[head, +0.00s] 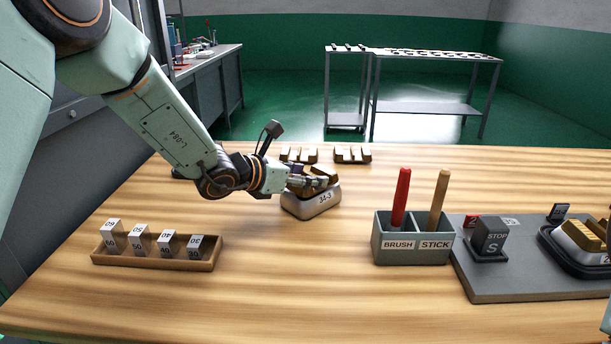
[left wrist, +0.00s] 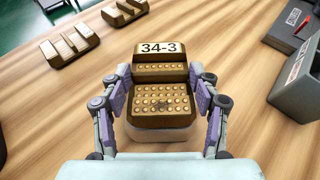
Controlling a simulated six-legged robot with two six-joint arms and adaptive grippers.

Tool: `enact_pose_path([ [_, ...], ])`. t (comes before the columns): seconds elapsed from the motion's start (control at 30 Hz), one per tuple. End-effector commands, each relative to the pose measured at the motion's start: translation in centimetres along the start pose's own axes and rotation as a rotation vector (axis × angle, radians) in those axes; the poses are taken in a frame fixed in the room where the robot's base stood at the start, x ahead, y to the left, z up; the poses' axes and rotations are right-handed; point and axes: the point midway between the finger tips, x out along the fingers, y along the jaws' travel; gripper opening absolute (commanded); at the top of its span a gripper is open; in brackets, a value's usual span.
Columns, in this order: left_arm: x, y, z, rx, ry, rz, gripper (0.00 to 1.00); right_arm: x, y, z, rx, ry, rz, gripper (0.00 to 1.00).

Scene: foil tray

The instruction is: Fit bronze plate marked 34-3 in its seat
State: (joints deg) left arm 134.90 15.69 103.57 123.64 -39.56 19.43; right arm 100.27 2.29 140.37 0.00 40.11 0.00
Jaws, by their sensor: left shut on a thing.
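The bronze plate marked 34-3 (left wrist: 161,72) is stepped, with rows of round studs on its lower step. My left gripper (head: 318,182) is shut on it, with a purple-padded finger on each side in the left wrist view. In the head view, the plate (head: 327,171) is partly hidden by the gripper. Directly under it is a pale metal block marked 34-3 (head: 312,204); its pale edge also shows below the plate in the left wrist view (left wrist: 165,134). I cannot tell whether plate and block touch. My right gripper is not in view.
Two more bronze pieces (head: 299,155) (head: 352,155) stand behind. A wooden rack (head: 155,258) holds several numbered blocks at front left. A grey BRUSH and STICK holder (head: 412,250) stands right of centre, beside a grey board (head: 500,285) with a STOP block (head: 491,236). The front middle is clear.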

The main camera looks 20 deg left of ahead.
Motion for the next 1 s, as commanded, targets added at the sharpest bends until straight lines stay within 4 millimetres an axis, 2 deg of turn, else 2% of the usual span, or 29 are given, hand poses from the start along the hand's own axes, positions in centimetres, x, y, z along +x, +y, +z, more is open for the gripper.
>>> enact_pose_path([
  [1.0,-0.08,0.05,0.08,0.001,-0.005,0.001,0.01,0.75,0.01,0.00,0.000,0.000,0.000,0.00],
])
